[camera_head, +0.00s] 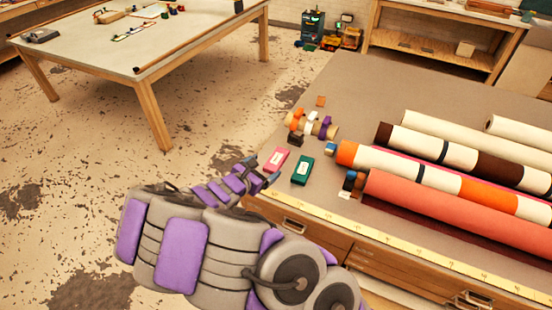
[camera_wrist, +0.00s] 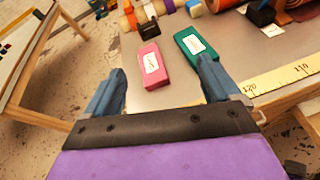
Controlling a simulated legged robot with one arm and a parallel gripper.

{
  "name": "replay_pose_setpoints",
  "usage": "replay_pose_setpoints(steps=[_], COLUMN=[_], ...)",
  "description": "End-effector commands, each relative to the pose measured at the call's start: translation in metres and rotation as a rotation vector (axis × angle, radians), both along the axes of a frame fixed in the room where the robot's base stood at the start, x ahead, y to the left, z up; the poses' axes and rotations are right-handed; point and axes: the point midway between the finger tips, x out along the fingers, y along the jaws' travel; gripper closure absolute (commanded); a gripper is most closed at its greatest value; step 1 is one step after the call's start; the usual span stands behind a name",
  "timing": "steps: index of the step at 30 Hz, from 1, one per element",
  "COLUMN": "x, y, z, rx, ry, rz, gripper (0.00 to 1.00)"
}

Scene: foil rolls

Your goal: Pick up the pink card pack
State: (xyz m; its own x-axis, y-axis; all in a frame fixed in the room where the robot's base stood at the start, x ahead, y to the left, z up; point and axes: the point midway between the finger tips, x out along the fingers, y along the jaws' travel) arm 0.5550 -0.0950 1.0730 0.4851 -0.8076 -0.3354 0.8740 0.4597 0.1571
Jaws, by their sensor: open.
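The pink card pack (camera_head: 277,159) lies flat near the left edge of the workbench top (camera_head: 345,90). In the wrist view the pink card pack (camera_wrist: 154,66) has a white label and lies ahead, between the lines of my two fingers. My gripper (camera_head: 265,176) is close to the near side of the pack in the head view. In the wrist view my gripper (camera_wrist: 160,85) has its blue fingers spread apart, with nothing held. A dark green pack (camera_head: 303,170) lies just right of the pink one. The green pack (camera_wrist: 200,55) is beyond the right fingertip.
Foil rolls (camera_head: 450,215) in coral, orange, cream and brown lie to the right. Small rolls and tape (camera_head: 312,124) sit behind the packs. A yellow measuring strip (camera_head: 370,243) runs along the front edge. A second table (camera_head: 120,50) stands at the back left, across open floor.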

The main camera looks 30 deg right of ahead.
Motion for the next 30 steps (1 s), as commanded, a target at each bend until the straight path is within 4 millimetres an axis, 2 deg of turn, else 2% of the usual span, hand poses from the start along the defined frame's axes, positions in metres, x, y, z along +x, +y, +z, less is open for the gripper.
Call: replay_pose_setpoints(steps=[1, 3, 8, 20, 30], x=[0.004, 0.009, 0.014, 0.043, 0.072], y=[0.009, 0.018, 0.024, -0.006, -0.046], z=[-0.014, -0.029, -0.048, -0.070, -0.091], rx=[-0.015, -0.028, -0.041, -0.044, -0.043], ry=[0.050, 0.098, 0.157, 0.161, 0.161], rz=[0.052, 0.109, 0.174, 0.178, 0.177], gripper=[0.11, 0.11, 0.11, 0.11, 0.11])
